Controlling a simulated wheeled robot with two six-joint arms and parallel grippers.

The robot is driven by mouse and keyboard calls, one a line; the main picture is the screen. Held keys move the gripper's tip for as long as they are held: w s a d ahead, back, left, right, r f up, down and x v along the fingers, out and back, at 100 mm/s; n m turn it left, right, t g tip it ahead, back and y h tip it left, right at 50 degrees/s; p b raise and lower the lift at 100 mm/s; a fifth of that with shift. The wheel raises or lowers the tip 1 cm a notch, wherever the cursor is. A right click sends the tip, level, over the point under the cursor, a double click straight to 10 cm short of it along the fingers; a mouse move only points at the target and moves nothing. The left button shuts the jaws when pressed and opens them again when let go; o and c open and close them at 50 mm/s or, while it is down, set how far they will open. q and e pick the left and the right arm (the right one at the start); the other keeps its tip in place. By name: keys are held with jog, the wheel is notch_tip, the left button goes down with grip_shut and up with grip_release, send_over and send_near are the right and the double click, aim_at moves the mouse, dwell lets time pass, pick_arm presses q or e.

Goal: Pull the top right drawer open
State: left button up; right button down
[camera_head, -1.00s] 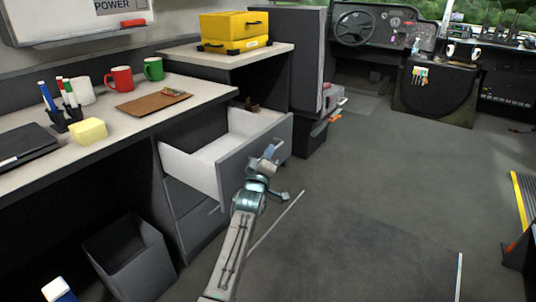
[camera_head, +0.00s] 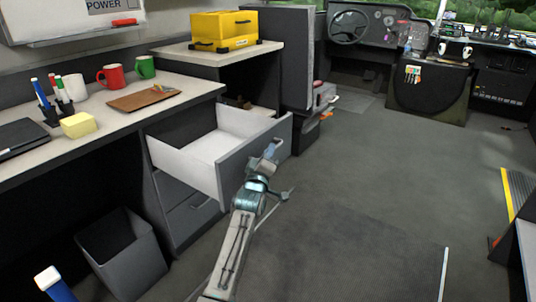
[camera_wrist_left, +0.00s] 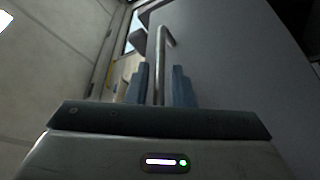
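The top drawer (camera_head: 236,163) of the desk cabinet stands far out, and its white inside shows empty. Its grey front faces my left arm. My left gripper (camera_head: 271,151) is at the outer face of this front. In the left wrist view, the bar handle (camera_wrist_left: 160,68) runs between the two blue fingers (camera_wrist_left: 161,86) of my left gripper, which is on the handle. The handle is hidden by the gripper in the head view. My right gripper is not in view.
A lower drawer (camera_head: 192,217) is closed beneath. A grey bin (camera_head: 125,255) stands at the left. Mugs, a yellow sponge (camera_head: 78,125) and a brown clipboard (camera_head: 140,100) lie on the desk. A yellow case (camera_head: 222,31) sits behind. The floor at right is clear.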

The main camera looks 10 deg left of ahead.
pick_arm(q)
jog(key=shift+o, duration=0.6)
jog(key=p+v, duration=0.2)
jog(key=v, duration=0.8)
jog(key=shift+s, duration=0.4)
jog(key=shift+f, duration=0.15)
